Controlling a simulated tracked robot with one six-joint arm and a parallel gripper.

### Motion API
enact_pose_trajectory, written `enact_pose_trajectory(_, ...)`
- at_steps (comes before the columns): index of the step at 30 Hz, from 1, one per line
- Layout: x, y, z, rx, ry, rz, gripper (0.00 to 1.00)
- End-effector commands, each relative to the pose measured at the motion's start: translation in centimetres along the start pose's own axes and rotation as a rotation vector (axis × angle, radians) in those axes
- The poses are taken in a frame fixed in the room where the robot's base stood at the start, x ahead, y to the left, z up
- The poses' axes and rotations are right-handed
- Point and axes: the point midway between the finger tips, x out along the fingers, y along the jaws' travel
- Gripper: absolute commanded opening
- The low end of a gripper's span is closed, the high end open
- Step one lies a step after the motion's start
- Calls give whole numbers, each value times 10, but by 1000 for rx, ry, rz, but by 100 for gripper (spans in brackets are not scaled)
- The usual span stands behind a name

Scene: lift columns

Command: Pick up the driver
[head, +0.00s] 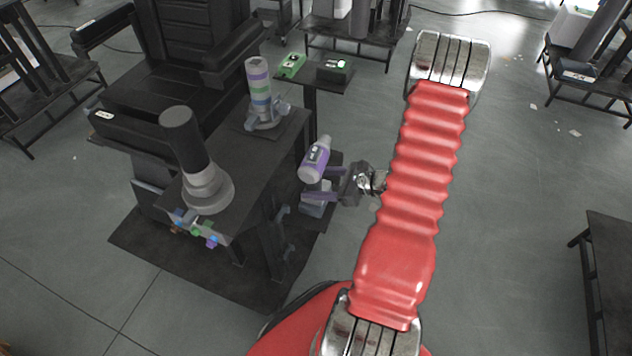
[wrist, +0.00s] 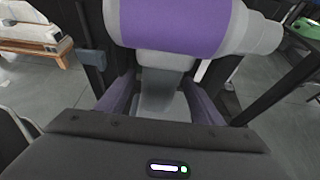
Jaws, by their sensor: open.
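The driver (head: 314,161) has a purple and grey barrel on top and a grey base below, and stands upright at the right side of the black chair unit. In the wrist view its purple barrel (wrist: 175,25) fills the top, with a grey handle (wrist: 160,88) below it. My gripper (head: 308,184) reaches in from the right at handle height, under the barrel. In the wrist view the purple fingers of my gripper (wrist: 160,95) are open, one on each side of the handle. Contact with the handle cannot be made out. The barrel hides the fingertips.
A small side table (head: 318,77) behind holds green and black devices. Open floor lies to the right, with a dark table (head: 612,240) at the edge.

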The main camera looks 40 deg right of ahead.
Motion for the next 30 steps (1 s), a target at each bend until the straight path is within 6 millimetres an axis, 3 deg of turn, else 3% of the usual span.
enact_pose_trajectory(4,10,0,0,-1,0,0,61)
enact_pose_trajectory(20,9,0,0,0,0,-1,61)
enact_pose_trajectory(30,9,0,0,0,0,-1,37)
